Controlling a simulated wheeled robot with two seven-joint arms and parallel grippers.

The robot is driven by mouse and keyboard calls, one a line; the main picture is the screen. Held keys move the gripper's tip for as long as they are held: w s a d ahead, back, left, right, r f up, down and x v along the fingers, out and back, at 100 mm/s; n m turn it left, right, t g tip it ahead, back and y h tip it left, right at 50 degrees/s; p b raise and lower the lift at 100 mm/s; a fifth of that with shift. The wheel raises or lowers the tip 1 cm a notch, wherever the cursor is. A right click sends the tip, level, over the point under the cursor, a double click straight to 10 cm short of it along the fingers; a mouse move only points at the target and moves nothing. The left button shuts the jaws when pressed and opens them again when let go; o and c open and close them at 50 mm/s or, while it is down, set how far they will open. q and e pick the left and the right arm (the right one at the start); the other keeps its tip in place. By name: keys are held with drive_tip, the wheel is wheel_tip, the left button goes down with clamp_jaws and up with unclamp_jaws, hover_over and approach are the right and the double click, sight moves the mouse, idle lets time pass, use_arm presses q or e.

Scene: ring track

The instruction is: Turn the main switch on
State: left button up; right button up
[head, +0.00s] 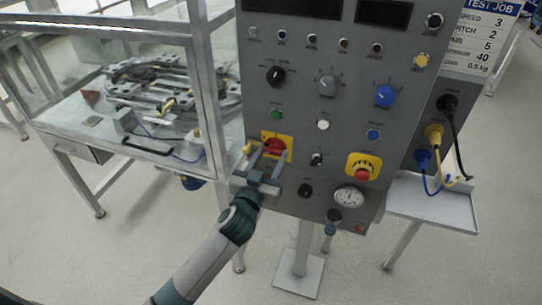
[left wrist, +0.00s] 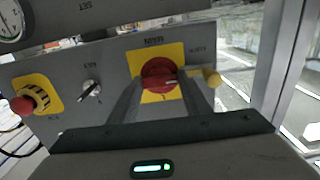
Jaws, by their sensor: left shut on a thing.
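The main switch (head: 275,147) is a red rotary knob on a yellow square plate at the lower left of the grey control panel (head: 330,110). My left gripper (head: 265,158) is at the switch, its fingers on either side of the red knob and shut on it. In the left wrist view the red knob (left wrist: 159,74) shows between the two fingers (left wrist: 160,92), with a pale mark on its right part. A small yellow piece (left wrist: 212,78) sits beside the plate. My right gripper is not in view.
A red emergency button (head: 362,174) on a yellow plate, a gauge (head: 349,196) and several knobs and buttons share the panel. A glazed enclosure (head: 212,90) with a track inside stands at the left. A small grey shelf (head: 440,208) is at the right.

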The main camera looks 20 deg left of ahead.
use_arm(q)
drive_tip(key=shift+m, duration=0.3)
drive_tip(key=m+p, duration=0.1)
drive_tip(key=m, duration=0.2)
drive_tip(key=shift+p, duration=0.4)
drive_tip(key=m+p, duration=0.1)
drive_tip(key=m, duration=0.4)
drive_tip(key=shift+r+p, duration=0.1)
drive_tip(key=shift+p, duration=0.3)
drive_tip(key=m+p, duration=0.2)
drive_tip(key=m, duration=0.3)
drive_tip(key=shift+m+p, duration=0.5)
drive_tip(key=shift+m, duration=1.6)
drive_tip(key=o, duration=1)
drive_tip(key=shift+o, duration=0.2)
